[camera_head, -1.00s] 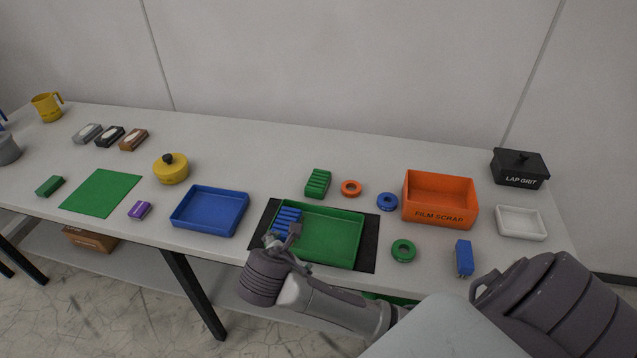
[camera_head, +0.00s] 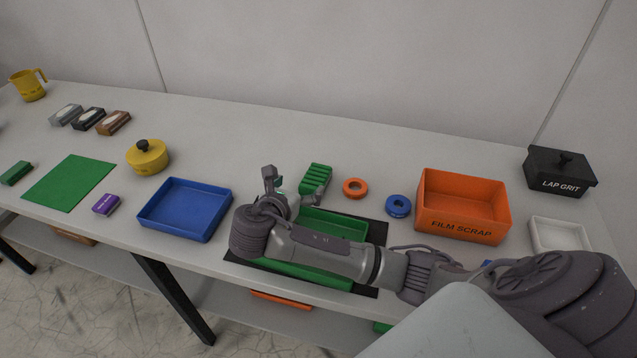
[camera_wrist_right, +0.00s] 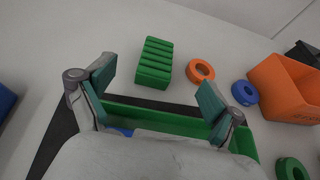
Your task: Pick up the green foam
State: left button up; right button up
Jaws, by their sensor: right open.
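The green foam (camera_head: 316,177) is a ribbed green block lying on the table behind the green tray (camera_head: 340,220). In the right wrist view the foam (camera_wrist_right: 154,62) lies ahead of the fingertips, nearer the left finger. My right gripper (camera_head: 293,183) is open and empty, above the back part of the green tray and just left of and in front of the foam. The two fingers are wide apart in the wrist view (camera_wrist_right: 157,86), and the foam is not between them. My right forearm hides much of the green tray. My left gripper is not in view.
An orange ring (camera_head: 355,188), a blue ring (camera_head: 398,206) and an orange FILM SCRAP bin (camera_head: 462,226) stand right of the foam. A blue tray (camera_head: 186,209) and a yellow lidded pot (camera_head: 148,157) are to the left. The table behind the foam is clear.

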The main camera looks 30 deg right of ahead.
send_near(320, 168)
jog(key=x, duration=0.3)
jog(key=shift+w, duration=0.1)
jog(key=shift+x, duration=3.15)
jog(key=c, duration=1)
